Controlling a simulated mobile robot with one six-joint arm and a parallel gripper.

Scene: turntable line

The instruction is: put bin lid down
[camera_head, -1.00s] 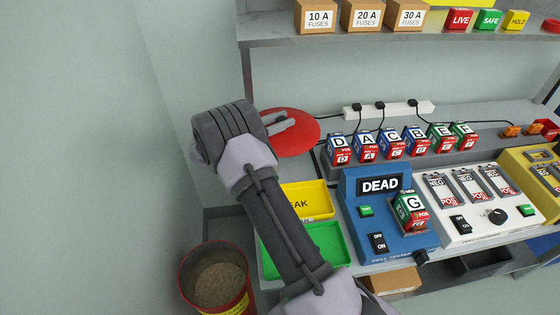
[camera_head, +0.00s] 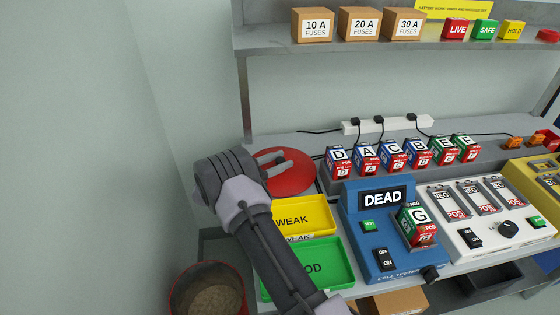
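The bin lid (camera_head: 297,181) is a round red disc at the left end of the workbench, just behind the yellow tray. My gripper (camera_head: 281,160) reaches over it from the left. Its two grey fingers lie over the lid's middle, and the lid has moved along with them, so it appears gripped there. The handle between the fingers is hard to make out. I cannot tell whether the lid touches the bench. The red bin (camera_head: 241,279) stands on the floor at lower left, open, with sand-like filling; its lower part is out of frame.
The yellow WEAK tray (camera_head: 322,207) and the green tray (camera_head: 342,246) lie in front of the lid. The blue tester (camera_head: 356,229) holds battery G and reads DEAD. Several batteries (camera_head: 366,159) stand in a row right of the lid. A shelf (camera_head: 270,41) overhangs behind.

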